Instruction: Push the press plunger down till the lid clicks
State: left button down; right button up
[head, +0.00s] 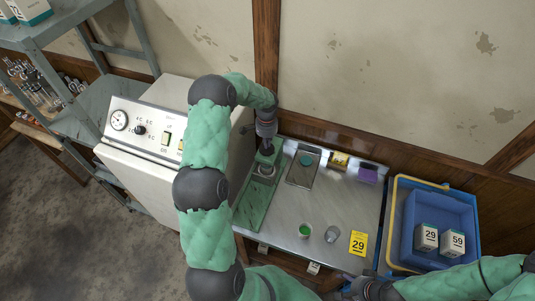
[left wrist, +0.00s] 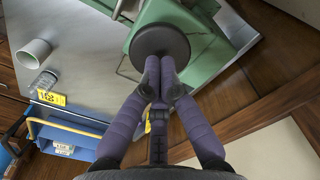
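The green press (head: 255,207) stands at the left end of the metal worktop, and its frame also shows in the left wrist view (left wrist: 205,50). The plunger's round dark knob (left wrist: 160,42) lies right at my left fingertips. My left gripper (left wrist: 160,75) is shut with its fingers together and nothing between them; the tips overlap the knob's near edge, and I cannot tell if they touch. In the head view my left gripper (head: 267,145) hangs over the press. A pale round thing (head: 266,170) sits under it, partly hidden; its lid is unclear. My right gripper (head: 355,289) is low, near the worktop's front edge.
A cup with green contents (head: 305,231), a glass jar (head: 332,234) and a yellow 29 card (head: 358,243) stand at the front. A tray (head: 301,178), a yellow item (head: 339,160) and a purple box (head: 367,174) are behind. A blue crate (head: 460,205) holds boxes at right.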

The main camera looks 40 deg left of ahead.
pick_arm(q)
jog(key=shift+f+b, duration=0.95)
jog(key=shift+f, duration=0.3)
dwell(0.5)
jog(key=shift+r+p, duration=2.05)
jog(key=shift+r, duration=2.05)
